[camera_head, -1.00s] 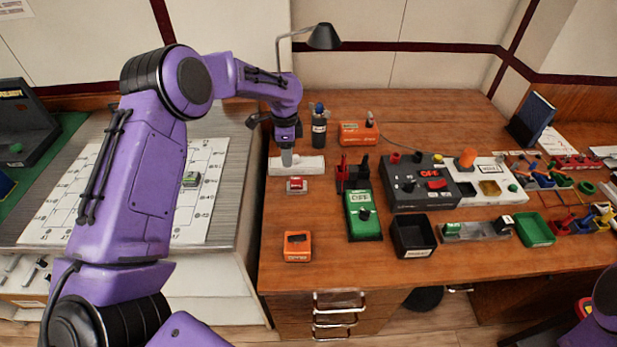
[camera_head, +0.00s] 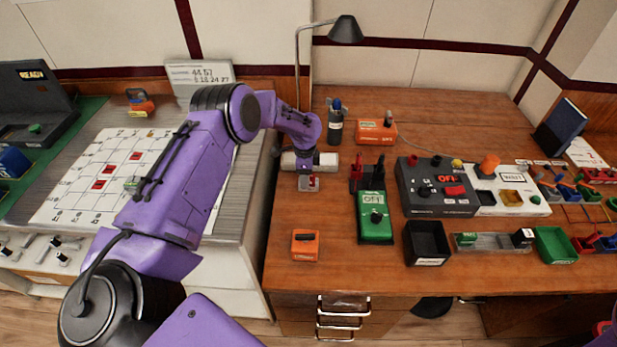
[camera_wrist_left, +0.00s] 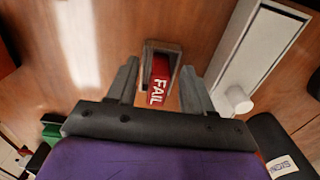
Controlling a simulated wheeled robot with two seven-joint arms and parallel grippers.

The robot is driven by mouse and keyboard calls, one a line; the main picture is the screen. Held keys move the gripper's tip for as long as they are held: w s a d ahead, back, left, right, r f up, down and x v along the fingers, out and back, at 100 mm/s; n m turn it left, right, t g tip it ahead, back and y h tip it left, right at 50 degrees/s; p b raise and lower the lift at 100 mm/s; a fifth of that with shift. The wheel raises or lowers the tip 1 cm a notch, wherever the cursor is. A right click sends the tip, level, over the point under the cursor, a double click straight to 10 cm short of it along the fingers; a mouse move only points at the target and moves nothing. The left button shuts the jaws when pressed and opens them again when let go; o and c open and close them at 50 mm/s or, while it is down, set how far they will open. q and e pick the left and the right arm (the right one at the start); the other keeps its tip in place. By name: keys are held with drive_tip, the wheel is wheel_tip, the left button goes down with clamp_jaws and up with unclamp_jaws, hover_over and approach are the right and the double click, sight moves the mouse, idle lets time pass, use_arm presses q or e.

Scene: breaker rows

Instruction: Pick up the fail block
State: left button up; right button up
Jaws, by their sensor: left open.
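The fail block (camera_wrist_left: 159,86) is red with white FAIL lettering and sits in a small grey holder (camera_wrist_left: 174,48) on the wooden desk. In the head view the fail block (camera_head: 309,184) shows just below my left gripper (camera_head: 307,170). My left gripper (camera_wrist_left: 158,85) is open in the wrist view, one finger on each side of the block and its holder. I cannot tell whether the fingers touch it.
A white cylindrical fixture (camera_head: 290,161) lies close behind the gripper. Red and black clamps (camera_head: 366,175), a green OFF box (camera_head: 375,217) and an orange box (camera_head: 305,245) stand nearby. The desk between the orange and green boxes is clear.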

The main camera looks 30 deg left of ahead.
use_arm(q)
drive_tip(key=shift+f, duration=0.2)
clamp_jaws()
drive_tip(key=shift+r, duration=0.1)
